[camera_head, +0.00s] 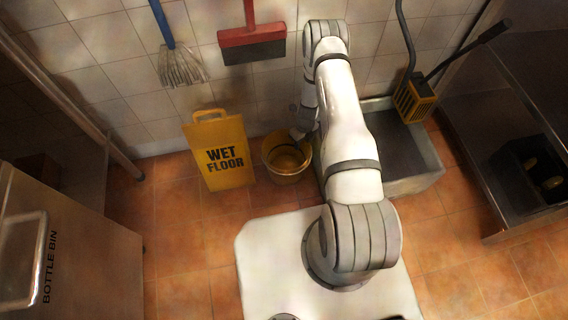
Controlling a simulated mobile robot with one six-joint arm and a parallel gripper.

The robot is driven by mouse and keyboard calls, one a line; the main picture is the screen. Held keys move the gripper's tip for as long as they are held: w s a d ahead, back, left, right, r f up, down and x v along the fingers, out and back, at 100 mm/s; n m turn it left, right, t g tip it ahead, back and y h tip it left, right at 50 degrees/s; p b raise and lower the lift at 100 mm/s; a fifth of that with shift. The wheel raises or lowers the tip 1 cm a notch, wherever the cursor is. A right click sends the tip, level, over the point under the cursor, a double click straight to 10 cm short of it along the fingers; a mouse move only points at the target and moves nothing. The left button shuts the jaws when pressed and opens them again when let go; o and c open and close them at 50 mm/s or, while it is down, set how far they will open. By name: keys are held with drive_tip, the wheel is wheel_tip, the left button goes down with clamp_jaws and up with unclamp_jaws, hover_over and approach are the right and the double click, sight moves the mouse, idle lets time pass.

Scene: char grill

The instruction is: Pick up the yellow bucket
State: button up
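The yellow bucket (284,171) stands upright on the tiled floor near the back wall, right of the wet floor sign. Its open top faces up and its inside shows. My arm reaches out over the floor to the bucket's right side. My gripper (298,134) is at the bucket's upper right rim, small and partly hidden by my arm. I cannot tell whether its fingers are open, or whether they touch the rim.
A yellow wet floor sign (219,154) stands just left of the bucket. A grey basin (425,172) lies close on the right, with a yellow wringer (414,99) at its back. A mop (180,66) and red broom (252,46) hang on the wall. A bottle bin (100,240) stands at left.

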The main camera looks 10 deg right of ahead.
clamp_jaws()
idle(1.4)
